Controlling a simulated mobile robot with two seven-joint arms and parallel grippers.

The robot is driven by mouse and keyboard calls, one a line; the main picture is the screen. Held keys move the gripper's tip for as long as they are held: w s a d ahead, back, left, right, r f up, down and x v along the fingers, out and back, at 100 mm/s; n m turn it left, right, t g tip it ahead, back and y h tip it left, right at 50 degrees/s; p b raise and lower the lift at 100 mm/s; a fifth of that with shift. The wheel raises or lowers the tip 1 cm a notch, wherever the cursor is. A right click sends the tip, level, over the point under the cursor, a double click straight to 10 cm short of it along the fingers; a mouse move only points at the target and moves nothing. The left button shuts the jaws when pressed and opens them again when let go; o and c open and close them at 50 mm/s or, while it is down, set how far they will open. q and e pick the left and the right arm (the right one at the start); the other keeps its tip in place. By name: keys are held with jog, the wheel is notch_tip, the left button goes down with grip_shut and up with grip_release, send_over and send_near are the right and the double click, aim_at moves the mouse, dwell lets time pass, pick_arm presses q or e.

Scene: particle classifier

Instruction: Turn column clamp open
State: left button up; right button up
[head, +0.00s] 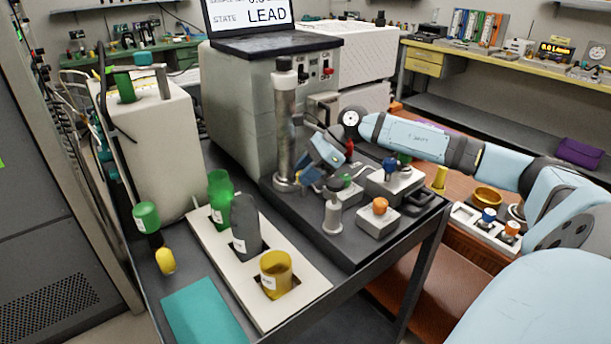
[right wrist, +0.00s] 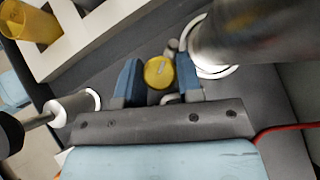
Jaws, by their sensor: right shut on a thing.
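The column (head: 285,120) is an upright metal cylinder with a dark cap, on the dark platform of the cart. In the right wrist view the column (right wrist: 235,35) rises at the upper right from a white ring. My right gripper (head: 304,174) is low beside the column's right side. In the right wrist view its two blue fingers (right wrist: 158,80) are closed on a round yellow clamp knob (right wrist: 159,71) next to the column's foot. The knob is largely hidden behind the gripper in the head view. My left gripper is not in view.
A white rack (head: 298,302) in front holds a green bottle (head: 220,190), a grey bottle (head: 245,228) and a yellow cup (head: 276,270). A grey handled cylinder (head: 332,215) and an orange-knobbed block (head: 378,220) stand close to the gripper. A grey instrument box (head: 235,105) stands behind.

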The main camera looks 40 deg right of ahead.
jog(key=shift+n+g, duration=0.6)
jog(key=shift+n, duration=0.2)
jog(key=shift+y+b, duration=0.3)
jog(key=shift+n+g, duration=0.3)
jog(key=shift+n, duration=0.1)
jog(key=o, duration=0.9)
jog(key=shift+m, duration=0.3)
